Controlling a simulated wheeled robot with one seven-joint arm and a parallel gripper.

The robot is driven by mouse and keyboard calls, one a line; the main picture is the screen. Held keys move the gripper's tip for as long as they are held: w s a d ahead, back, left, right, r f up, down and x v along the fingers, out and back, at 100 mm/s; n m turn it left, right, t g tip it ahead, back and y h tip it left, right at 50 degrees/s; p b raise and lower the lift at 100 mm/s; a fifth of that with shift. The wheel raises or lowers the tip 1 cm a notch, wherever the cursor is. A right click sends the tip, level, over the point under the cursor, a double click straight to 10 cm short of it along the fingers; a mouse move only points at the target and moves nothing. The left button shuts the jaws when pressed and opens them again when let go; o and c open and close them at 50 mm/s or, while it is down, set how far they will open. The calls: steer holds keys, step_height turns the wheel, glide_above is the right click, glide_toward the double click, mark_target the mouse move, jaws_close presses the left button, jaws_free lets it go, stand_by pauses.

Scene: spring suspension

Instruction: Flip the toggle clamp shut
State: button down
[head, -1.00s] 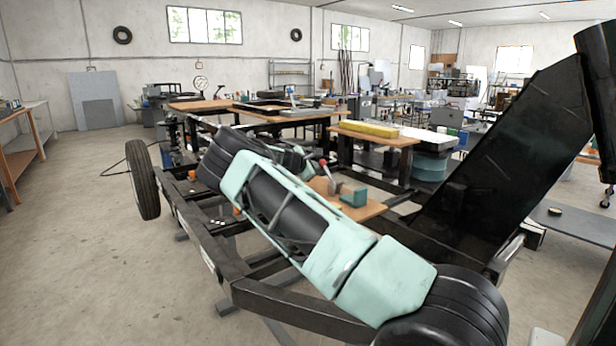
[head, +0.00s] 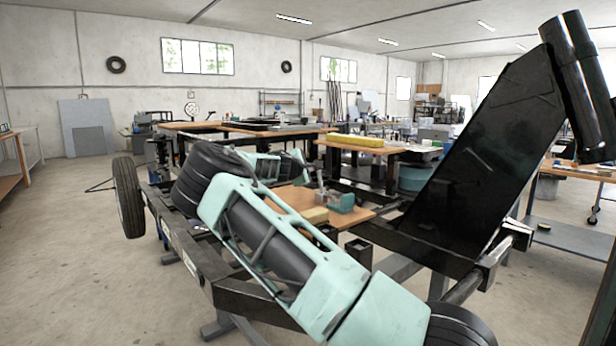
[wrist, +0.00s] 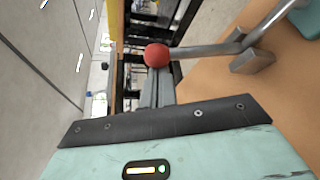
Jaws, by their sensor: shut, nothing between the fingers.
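The toggle clamp has a metal lever (wrist: 205,50) with a red ball knob (wrist: 157,55) at its end, and a metal bracket (wrist: 252,62) at its base. In the wrist view the lever sticks out from the wooden board (wrist: 285,95), the knob well off the board. In the head view the clamp lever (head: 320,182) stands roughly upright beside a teal block (head: 342,203) on the board. My gripper (wrist: 157,78) is shut and empty, its fingertips close to the knob; I cannot tell whether they touch.
The board rests on a dark metal frame (head: 250,295) with a wheel (head: 128,197) at the left. A large dark sloping panel (head: 485,165) rises at the right. A bench with a yellow block (head: 355,141) stands behind. The floor at left is clear.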

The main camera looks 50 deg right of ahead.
steer(key=shift+s+r, duration=0.15)
steer(key=shift+s, duration=0.5)
